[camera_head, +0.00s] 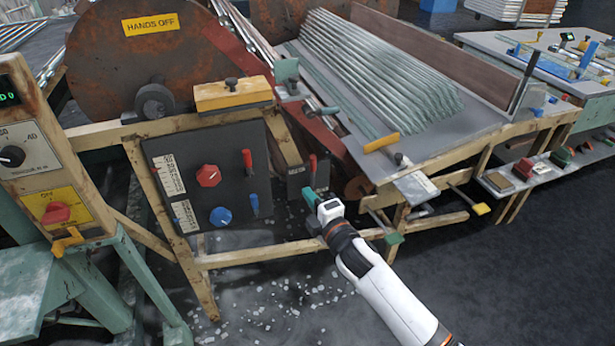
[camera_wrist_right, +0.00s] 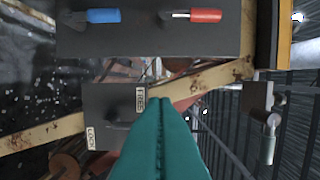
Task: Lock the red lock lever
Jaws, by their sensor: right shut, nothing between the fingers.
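A red lever (camera_head: 313,164) points up from a small dark plate (camera_head: 295,182) to the right of the black control panel. In the right wrist view this plate (camera_wrist_right: 98,104) carries a LOCK label and a FREE label. Part of a dark lever shaft (camera_wrist_right: 119,124) shows on it, its handle hidden behind my fingers. My right gripper (camera_head: 308,194) has teal fingers and is shut and empty, just in front of the plate's lower right. In the right wrist view the shut fingertips (camera_wrist_right: 160,102) overlap the plate's FREE side; contact cannot be told. My left gripper is not in view.
The black panel (camera_head: 215,145) holds a red knob (camera_head: 208,176), a blue knob (camera_head: 220,215), another red lever (camera_head: 247,160) and a blue lever (camera_head: 254,205). Wooden beams (camera_head: 270,252) frame it. Glass tubes (camera_head: 375,75) lie on the table at right. Open floor lies below.

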